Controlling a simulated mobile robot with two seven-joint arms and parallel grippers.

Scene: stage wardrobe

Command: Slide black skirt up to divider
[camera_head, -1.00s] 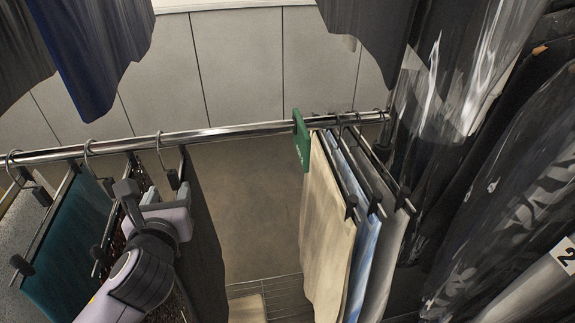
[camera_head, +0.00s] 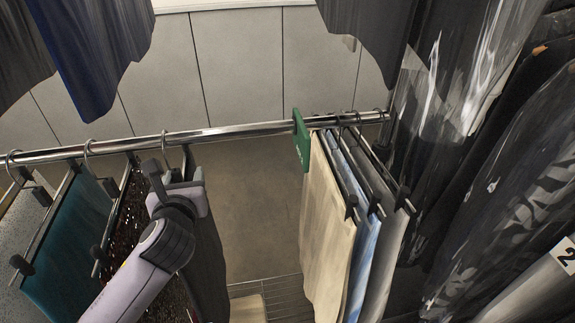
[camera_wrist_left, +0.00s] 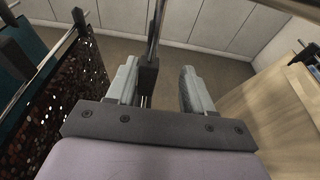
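The black skirt (camera_head: 211,260) hangs from a hanger on the chrome rail, at the right end of the left group of clothes. The green divider (camera_head: 301,140) sits on the rail to its right, with a clear gap between them. My left gripper (camera_head: 176,176) is at the skirt's hanger, just below the rail, and hides part of it. In the left wrist view, my gripper's two fingers (camera_wrist_left: 161,88) stand apart. A dark hanger clip (camera_wrist_left: 148,75) shows between them, close to the left finger. My right gripper is not in view.
A sequined garment (camera_head: 130,225) and a teal one (camera_head: 75,235) hang left of the skirt. Beige trousers (camera_head: 326,230) and several other garments hang right of the divider. The rail (camera_head: 240,131) is bare between skirt and divider.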

